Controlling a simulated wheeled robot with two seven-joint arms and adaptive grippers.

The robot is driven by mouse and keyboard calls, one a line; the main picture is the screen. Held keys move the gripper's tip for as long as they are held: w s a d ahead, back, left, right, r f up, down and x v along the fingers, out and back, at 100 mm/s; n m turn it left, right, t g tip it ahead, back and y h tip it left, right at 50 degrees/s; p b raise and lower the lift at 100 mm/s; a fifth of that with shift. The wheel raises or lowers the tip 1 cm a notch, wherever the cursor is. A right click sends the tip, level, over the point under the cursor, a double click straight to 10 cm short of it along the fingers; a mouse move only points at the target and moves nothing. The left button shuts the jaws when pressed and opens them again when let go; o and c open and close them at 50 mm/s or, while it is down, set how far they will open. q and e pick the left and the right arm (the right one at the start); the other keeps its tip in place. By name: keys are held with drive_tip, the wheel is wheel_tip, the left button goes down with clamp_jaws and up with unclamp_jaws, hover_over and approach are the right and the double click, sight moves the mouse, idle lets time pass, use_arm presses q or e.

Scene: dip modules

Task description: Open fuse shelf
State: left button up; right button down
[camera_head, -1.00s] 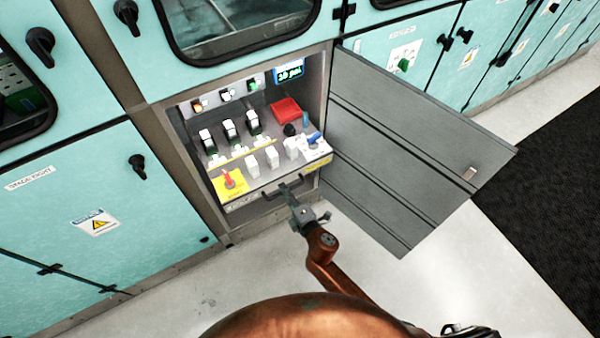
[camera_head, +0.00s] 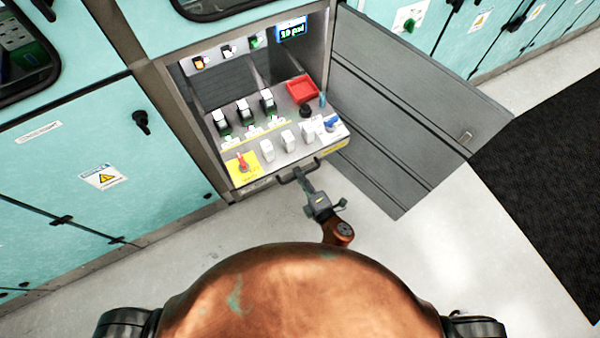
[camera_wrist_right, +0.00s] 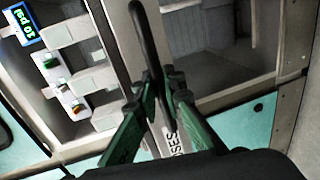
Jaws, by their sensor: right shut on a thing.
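The fuse shelf (camera_head: 262,181) is a grey tray with a yellow-edged panel, pulled part way out of the open cabinet, with a dark gap behind its panel. It carries white blocks, several black-and-white switches and a red knob on a yellow plate. Its dark bar handle (camera_head: 285,178) is on the front edge and also shows in the right wrist view (camera_wrist_right: 143,40). My right gripper (camera_head: 302,177) is shut on this handle; its green-sided fingers (camera_wrist_right: 160,88) lie on both sides of the bar. My left gripper is not in view.
The grey cabinet door (camera_head: 400,110) stands wide open at the right of the shelf. Teal cabinets (camera_head: 70,190) run along the wall on both sides. Pale floor (camera_head: 400,255) in front is clear, with a black mat (camera_head: 555,190) at right.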

drive_tip(key=c, duration=2.3)
unclamp_jaws()
drive_tip(key=v, duration=1.2)
drive_tip(key=shift+f, duration=0.1)
